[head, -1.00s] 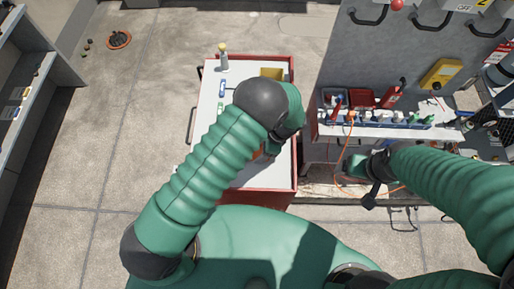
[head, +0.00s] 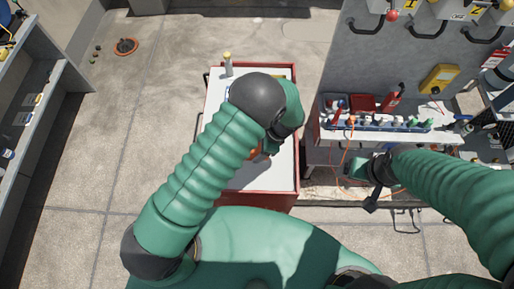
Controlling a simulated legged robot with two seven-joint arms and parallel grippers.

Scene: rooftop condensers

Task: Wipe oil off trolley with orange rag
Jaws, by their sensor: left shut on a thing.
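The trolley (head: 225,88) has a white top with a red rim and stands in front of me, left of the grey cabinet. My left arm reaches across it, and its wrist hides much of the top. My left gripper (head: 268,147) is low over the trolley top, partly hidden under my forearm, and is shut on the orange rag (head: 255,154). Only a small orange patch of the rag shows. I see no oil on the visible part of the top. My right gripper (head: 370,184) is to the right of the trolley, by the workbench; its jaw state is unclear.
A shelf (head: 335,133) on the right holds several bottles and a red tray (head: 362,103). An orange cable (head: 343,160) hangs near my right gripper.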

